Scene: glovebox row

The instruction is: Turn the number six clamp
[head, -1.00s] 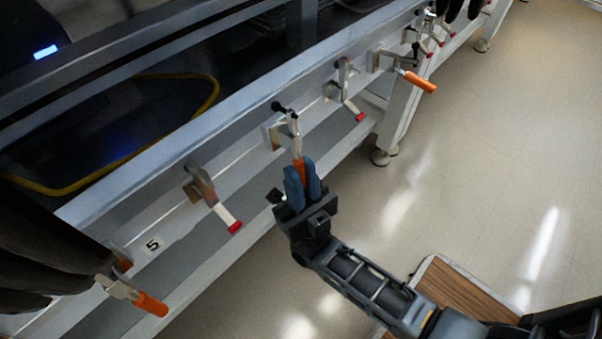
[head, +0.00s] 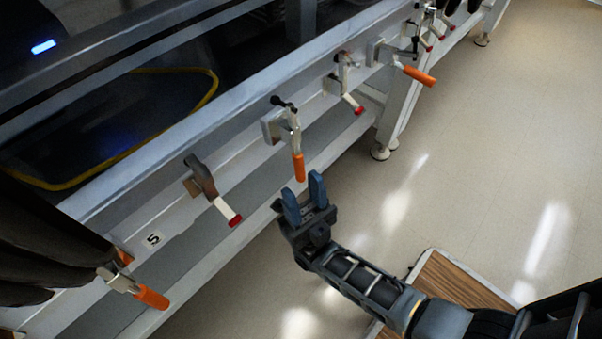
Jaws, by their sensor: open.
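A clamp with an orange handle (head: 298,167) sits on the rail at the middle of the head view, its handle hanging down. No number shows beside it, so I cannot tell from a label that it is number six. My gripper (head: 303,186) is open and empty, with its blue fingers just below the handle's tip, apparently clear of it. A "5" label (head: 153,239) is on the rail to the left. Near it are a red-tipped clamp (head: 226,210) and an orange-handled clamp (head: 150,297).
Further along the rail are another red-tipped clamp (head: 352,103), an orange-handled clamp (head: 418,76) pointing right, and several more at the far end. Dark gloves (head: 45,245) hang at the left. A wood-topped thing (head: 455,285) is at the lower right. The floor is open at the right.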

